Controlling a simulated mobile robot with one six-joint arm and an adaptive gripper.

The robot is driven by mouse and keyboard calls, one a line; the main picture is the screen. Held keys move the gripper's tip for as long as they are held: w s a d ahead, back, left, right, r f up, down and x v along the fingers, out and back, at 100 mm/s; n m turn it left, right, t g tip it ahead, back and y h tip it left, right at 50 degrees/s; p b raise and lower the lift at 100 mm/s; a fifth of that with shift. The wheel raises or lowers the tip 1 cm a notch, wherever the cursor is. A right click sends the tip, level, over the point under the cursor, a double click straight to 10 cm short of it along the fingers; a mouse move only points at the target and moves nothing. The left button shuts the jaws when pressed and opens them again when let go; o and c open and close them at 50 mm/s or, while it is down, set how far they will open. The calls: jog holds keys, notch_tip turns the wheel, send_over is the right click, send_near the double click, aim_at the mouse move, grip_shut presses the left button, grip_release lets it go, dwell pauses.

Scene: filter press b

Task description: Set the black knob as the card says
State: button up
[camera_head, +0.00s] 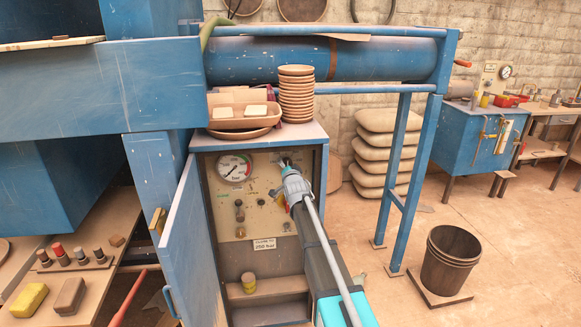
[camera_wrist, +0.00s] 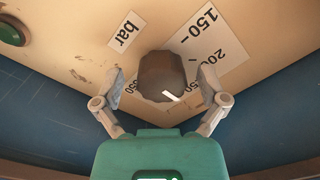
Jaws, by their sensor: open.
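The black knob (camera_wrist: 160,75) sits on the cream panel in the wrist view, with a short white mark near its lower right rim. A white scale plate (camera_wrist: 212,32) beside it shows 150 and 200; my right finger hides part of it. My gripper (camera_wrist: 162,82) is open, with one finger on each side of the knob; I cannot tell whether either touches. In the head view my gripper (camera_head: 288,167) is at the panel's upper right and hides the knob. The card (camera_head: 264,244) low on the panel reads about 250 bar; its upper line is small.
A round gauge (camera_head: 234,168) and smaller controls share the panel (camera_head: 226,199). The blue cabinet door (camera_head: 184,246) stands open at left. Stacked bowls (camera_head: 296,92) and a tray (camera_head: 240,120) stand on top. In the wrist view a "bar" label (camera_wrist: 126,32) and green button (camera_wrist: 12,32) show.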

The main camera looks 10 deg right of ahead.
jog(key=shift+s, duration=0.15)
jog(key=s, duration=1.1)
jog(key=shift+s, duration=0.35)
jog(key=s+d+f+n+g+h, duration=0.15)
jog(key=s+f+n+g, duration=0.25)
jog(key=s+f+g, duration=0.7)
jog(key=s+f+n+g+y, duration=0.1)
jog(key=s+f+n+g, duration=0.2)
jog(key=s, duration=0.8)
jog(key=s+f+n+g, duration=0.2)
jog(key=s+f+g, duration=0.2)
jog(key=s, duration=0.7)
notch_tip(320, 180, up, 12)
jog(key=p, duration=1.2)
jog(key=shift+f, duration=0.15)
